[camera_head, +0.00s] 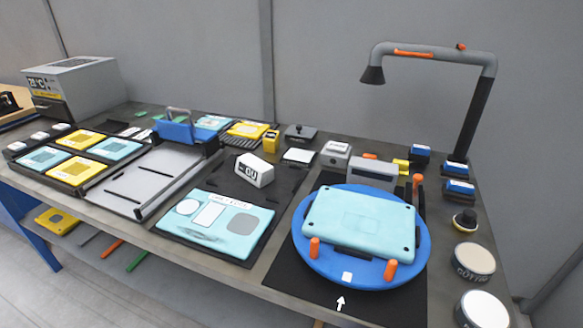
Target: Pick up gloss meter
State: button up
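The gloss meter looks to be the small white block (256,171) with a dark display reading something like "GU" on its front. It stands near the middle of the bench, on a dark mat behind a light-blue panel (215,223). It sits slightly turned, with its display face toward me. No gripper holds it or touches it. My gripper is not in view.
A blue turntable (304,261) bearing a light-blue plate (360,222) stands to the right. A grey lamp arm (440,55) rises behind it. A grey tray (150,178) with a blue clamp (188,130) lies left. Small boxes (336,153) stand right of the meter.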

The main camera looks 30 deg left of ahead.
aim_at(257, 172)
jog(key=z, duration=2.1)
jog(key=k, duration=2.05)
jog(key=u, duration=2.35)
jog(key=i, duration=1)
jog(key=u, duration=0.05)
